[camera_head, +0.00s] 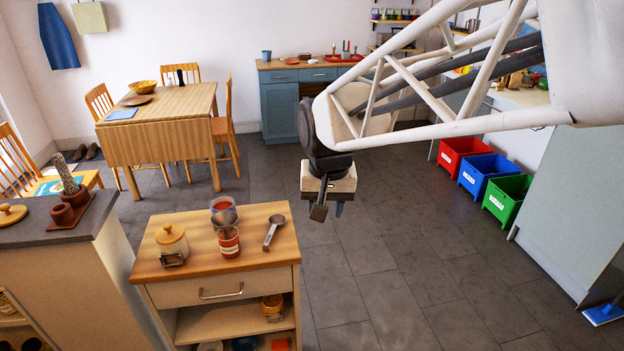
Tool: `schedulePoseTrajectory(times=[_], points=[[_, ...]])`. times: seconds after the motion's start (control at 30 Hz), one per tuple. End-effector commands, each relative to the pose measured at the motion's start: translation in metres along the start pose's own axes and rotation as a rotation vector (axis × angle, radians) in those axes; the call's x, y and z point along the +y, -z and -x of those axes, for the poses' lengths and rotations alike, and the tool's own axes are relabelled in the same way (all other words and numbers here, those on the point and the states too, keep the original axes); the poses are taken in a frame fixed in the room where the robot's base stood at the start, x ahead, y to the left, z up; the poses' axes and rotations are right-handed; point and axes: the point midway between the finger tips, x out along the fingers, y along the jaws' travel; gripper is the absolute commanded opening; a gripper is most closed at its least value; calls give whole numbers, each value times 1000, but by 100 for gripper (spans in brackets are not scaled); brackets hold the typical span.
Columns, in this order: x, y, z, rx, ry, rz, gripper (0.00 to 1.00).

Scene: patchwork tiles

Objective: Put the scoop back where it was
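A grey metal scoop (273,232) lies on the wooden top of a small cabinet (262,262), near its right side, with its bowl toward the front and its handle toward the back. My gripper (329,211) hangs in the air to the right of the cabinet, apart from the scoop. Its two fingers show with a gap between them and nothing held. A tan lidded canister (171,239) stands at the left of the cabinet top. A glass jar with red contents (229,243) stands between canister and scoop, with another red-filled container (223,212) just behind it.
A dark-topped counter (30,232) holding a cactus-like pot stands to the left. A wooden dining table (165,105) with chairs is behind. Red, blue and green bins (508,196) line the right wall. The tiled floor (400,260) right of the cabinet is clear.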

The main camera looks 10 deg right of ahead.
Motion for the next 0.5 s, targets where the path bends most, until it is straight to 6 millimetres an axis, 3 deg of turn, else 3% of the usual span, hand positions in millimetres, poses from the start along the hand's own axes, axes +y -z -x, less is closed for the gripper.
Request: schedulePoseTrajectory(times=[0.3,0.5], points=[[52,-91,20,62,1,94,39],[72,-135,19,90,-3,144,39]])
